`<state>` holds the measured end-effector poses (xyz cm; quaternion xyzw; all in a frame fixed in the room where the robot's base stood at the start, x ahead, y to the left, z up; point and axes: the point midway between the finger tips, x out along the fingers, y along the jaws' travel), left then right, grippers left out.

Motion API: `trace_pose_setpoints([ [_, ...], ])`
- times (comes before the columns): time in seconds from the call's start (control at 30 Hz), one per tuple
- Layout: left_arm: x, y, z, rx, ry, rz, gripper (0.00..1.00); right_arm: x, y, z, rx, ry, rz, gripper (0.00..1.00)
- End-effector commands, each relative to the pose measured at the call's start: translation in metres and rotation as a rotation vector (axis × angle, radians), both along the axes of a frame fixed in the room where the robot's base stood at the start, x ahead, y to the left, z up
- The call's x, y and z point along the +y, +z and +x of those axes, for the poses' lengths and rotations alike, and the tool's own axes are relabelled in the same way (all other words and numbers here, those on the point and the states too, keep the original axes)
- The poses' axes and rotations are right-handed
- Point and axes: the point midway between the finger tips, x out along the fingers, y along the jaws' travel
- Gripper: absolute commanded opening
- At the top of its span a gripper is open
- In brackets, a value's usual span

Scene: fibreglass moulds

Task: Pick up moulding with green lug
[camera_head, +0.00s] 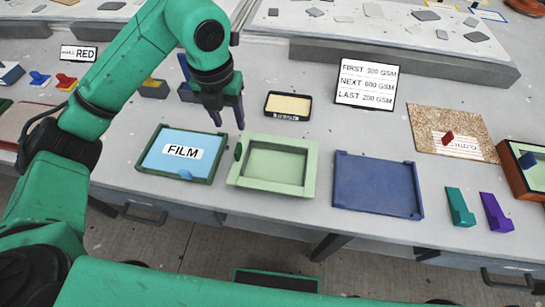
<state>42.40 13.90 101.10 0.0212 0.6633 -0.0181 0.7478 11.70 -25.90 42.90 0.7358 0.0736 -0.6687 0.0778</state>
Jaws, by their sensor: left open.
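A pale green tray (316,165) with a raised rim lies near the front edge of the table, left of centre. A small dark green lug (238,151) stands at its left rim; I cannot tell whether a separate moulding lies inside the tray. My left gripper (229,121) is open and empty. It points down above the table, behind the gap between the pale green tray and the blue FILM panel (160,150), apart from both. The FILM panel has a blue lug and sits in a dark green frame. My right gripper is not in view.
A navy tray (378,185) lies right of the pale green one. Teal (459,207) and purple (496,212) angled pieces stand farther right. A speckled brown panel (480,120) has a red lug. A small black-framed tray (288,106) and a text sign (366,83) stand behind.

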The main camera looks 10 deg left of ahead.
Motion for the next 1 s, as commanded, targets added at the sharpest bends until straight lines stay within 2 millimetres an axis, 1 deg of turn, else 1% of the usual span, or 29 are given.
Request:
trace_pose_setpoints([
  [0.03,-0.001,-0.012,0.0,0.007,-0.001,-0.002,0.5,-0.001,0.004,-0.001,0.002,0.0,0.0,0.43],
  [0.1,-0.001,-0.031,0.002,0.008,-0.003,-0.001,0.5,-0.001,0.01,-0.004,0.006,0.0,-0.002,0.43],
  [0.2,-0.002,-0.054,0.005,0.006,-0.005,-0.005,0.5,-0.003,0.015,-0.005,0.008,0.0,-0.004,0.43],
  [0.33,-0.002,-0.071,0.007,0.003,-0.007,-0.006,0.5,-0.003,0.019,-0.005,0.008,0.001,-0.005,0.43],
  [0.47,-0.001,-0.091,0.008,0.006,-0.007,-0.006,0.5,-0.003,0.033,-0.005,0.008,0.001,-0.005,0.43],
  [0.5,0.0,-0.099,0.008,0.006,-0.008,-0.006,0.5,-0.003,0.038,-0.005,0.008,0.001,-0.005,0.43],
  [0.6,-0.001,-0.117,0.011,0.003,-0.007,-0.006,0.5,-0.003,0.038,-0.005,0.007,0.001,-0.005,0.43],
  [0.7,-0.001,-0.124,0.012,0.0,-0.009,-0.007,0.5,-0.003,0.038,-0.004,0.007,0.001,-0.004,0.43],
  [0.83,-0.001,-0.124,0.012,0.0,-0.01,-0.007,0.5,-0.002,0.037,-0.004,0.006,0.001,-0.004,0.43],
  [0.87,-0.001,-0.124,0.012,0.001,-0.01,-0.008,0.42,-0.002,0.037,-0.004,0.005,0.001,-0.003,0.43],
  [0.9,-0.001,-0.124,0.012,0.001,-0.009,-0.008,0.27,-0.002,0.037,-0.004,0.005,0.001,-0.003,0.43],
  [0.97,-0.001,-0.124,0.012,0.001,-0.009,-0.008,0.04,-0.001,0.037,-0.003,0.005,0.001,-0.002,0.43],
  [1.0,-0.001,-0.124,0.012,0.0,-0.009,-0.008,0.0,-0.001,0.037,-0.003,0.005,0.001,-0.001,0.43],
])
